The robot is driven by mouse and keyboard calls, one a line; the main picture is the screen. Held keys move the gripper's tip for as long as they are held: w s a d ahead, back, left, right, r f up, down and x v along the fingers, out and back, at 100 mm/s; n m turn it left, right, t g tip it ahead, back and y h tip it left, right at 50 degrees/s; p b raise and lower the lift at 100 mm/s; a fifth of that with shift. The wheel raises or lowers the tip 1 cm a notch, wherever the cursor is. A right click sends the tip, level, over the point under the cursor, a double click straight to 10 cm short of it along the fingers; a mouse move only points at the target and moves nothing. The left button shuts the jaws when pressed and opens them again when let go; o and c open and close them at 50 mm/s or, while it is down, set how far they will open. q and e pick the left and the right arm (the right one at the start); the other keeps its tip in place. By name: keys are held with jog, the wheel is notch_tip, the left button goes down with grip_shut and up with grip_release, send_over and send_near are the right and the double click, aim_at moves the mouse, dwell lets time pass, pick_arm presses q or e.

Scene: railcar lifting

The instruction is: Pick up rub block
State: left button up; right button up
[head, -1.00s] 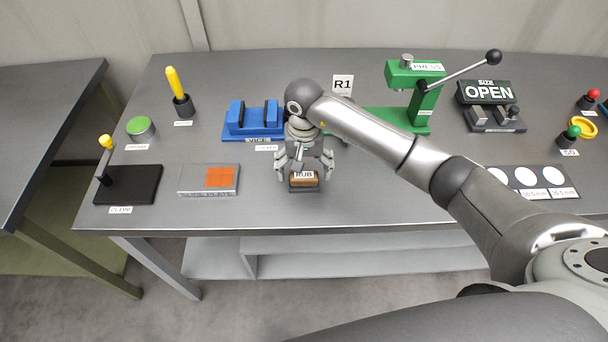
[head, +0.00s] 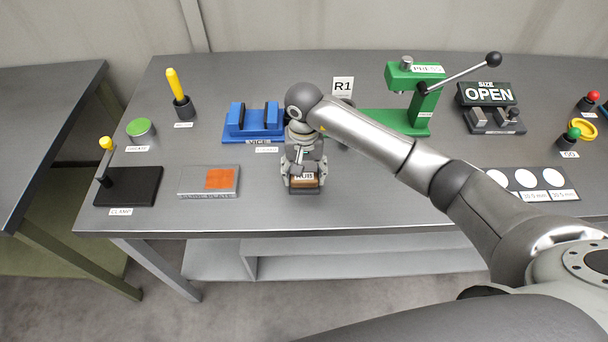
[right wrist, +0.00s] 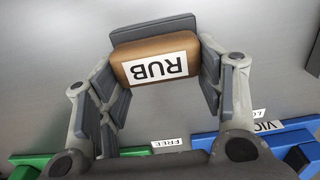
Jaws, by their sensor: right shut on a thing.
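The rub block (head: 304,182) is a small brown block with a white RUB label, near the table's front edge in the head view. It also shows in the right wrist view (right wrist: 155,62), where a dark grey piece lies along its far side. My right gripper (head: 304,180) is above it, pointing down, with its fingers shut on the block's two sides. In the right wrist view the gripper's finger pads (right wrist: 160,85) stand left and right of the block. Whether the block touches its support is hard to tell. My left gripper is not in view.
A surface plate with an orange patch (head: 220,178) lies left of the block, and a black clamp base (head: 130,190) farther left. A blue vise (head: 250,130) and green press (head: 400,120) stand behind. Bare table lies to the block's right.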

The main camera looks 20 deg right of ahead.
jog(key=shift+w+r, duration=0.1)
jog(key=shift+r, duration=0.55)
jog(key=s+a+r+b, duration=0.3)
jog(key=s+r+b, duration=0.2)
jog(key=s+r, duration=0.6)
jog(key=s, duration=0.3)
jog(key=shift+r, duration=0.3)
